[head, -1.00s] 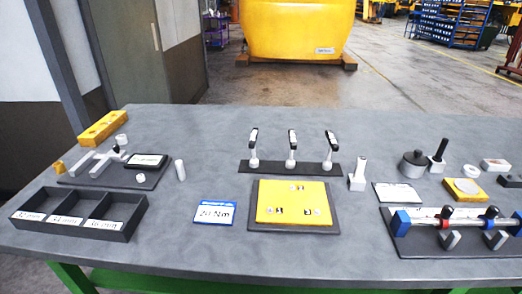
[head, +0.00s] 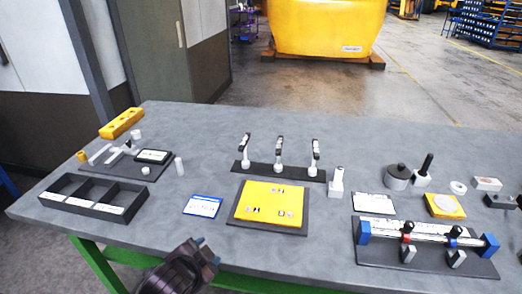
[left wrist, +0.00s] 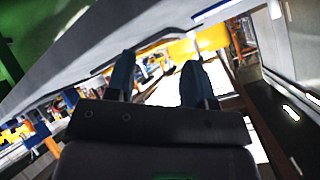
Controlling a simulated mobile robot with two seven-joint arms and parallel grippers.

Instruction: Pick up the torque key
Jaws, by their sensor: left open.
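Three upright tools with dark handles and white lower ends stand in a dark rack (head: 279,172) at the middle of the bench; they look like torque keys: left key (head: 246,147), middle key (head: 279,151), right key (head: 315,155). A blue-edged card (head: 202,206), its writing too small to read surely, lies in front and to the left. My left gripper (head: 207,250) is at the bench's front edge, below the card and well apart from the rack. In the left wrist view its blue fingers (left wrist: 158,64) are apart with nothing between them. My right gripper is not in view.
A yellow plate (head: 270,204) on a dark base lies before the rack. A dark compartment tray (head: 95,207) is at left. A fixture with blue end blocks (head: 428,270) is at right. A grey stand (head: 336,185) is right of the rack.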

